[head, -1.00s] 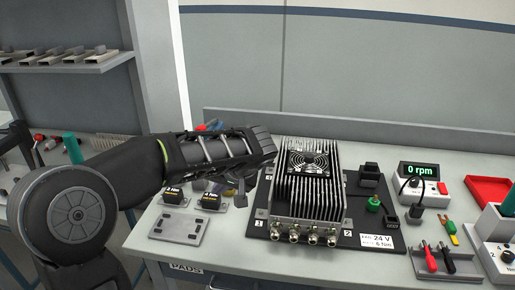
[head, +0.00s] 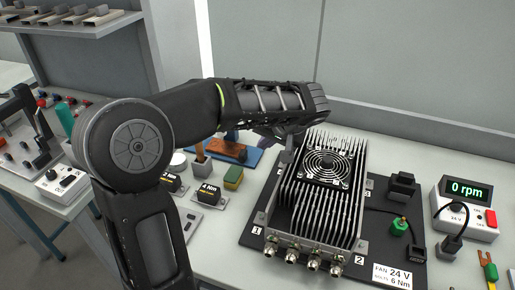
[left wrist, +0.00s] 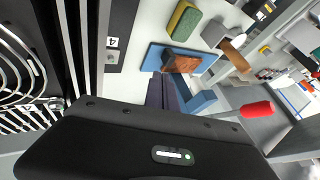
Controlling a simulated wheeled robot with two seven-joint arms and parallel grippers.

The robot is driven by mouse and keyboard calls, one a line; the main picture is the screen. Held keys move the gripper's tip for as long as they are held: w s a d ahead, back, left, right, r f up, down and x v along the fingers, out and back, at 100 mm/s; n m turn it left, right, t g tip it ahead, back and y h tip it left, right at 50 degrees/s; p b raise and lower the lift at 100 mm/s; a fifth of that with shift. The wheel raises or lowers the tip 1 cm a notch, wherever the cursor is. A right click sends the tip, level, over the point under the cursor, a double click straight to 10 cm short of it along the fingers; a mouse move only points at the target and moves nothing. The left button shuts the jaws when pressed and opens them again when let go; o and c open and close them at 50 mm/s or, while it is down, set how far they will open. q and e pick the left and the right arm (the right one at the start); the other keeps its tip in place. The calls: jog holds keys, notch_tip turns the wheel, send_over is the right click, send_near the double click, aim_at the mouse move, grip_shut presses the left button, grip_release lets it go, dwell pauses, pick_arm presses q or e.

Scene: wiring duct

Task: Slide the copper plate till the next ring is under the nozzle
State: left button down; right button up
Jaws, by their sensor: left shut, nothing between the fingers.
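A copper-brown plate (head: 228,148) lies on a blue board (head: 248,157) behind my left arm in the head view, partly hidden by the arm. The plate also shows in the left wrist view (left wrist: 184,63), just beyond the fingertips. A blue upright part (left wrist: 201,102) stands beside it there; I cannot make out a nozzle tip or rings. My left gripper (head: 286,156) is shut and empty, near the left side of the finned heat sink and right of the blue board. Its dark fingers (left wrist: 163,92) point toward the board in the wrist view. My right gripper is not in view.
The finned heat sink with a fan (head: 322,195) stands on a black mat (head: 262,232) close to my left gripper. A green-yellow sponge (head: 233,177), a brush (head: 200,160) and black 4 Nm block (head: 208,196) sit left of it. An rpm display (head: 467,190) is at right.

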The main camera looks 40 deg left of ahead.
aim_at(246, 152)
pick_arm(q)
jog(key=p+x, duration=0.1)
jog(key=x, duration=0.8)
jog(key=shift+w+a+f, duration=0.1)
jog(key=shift+a+f, duration=0.1)
jog(key=shift+f, duration=0.1)
jog(key=shift+s+a+f+b, duration=0.25)
jog(key=shift+a+b, duration=0.4)
jog(key=shift+b, duration=0.25)
jog(key=shift+a+r, duration=0.15)
jog(key=shift+a, duration=0.05)
jog(key=shift+r, duration=0.25)
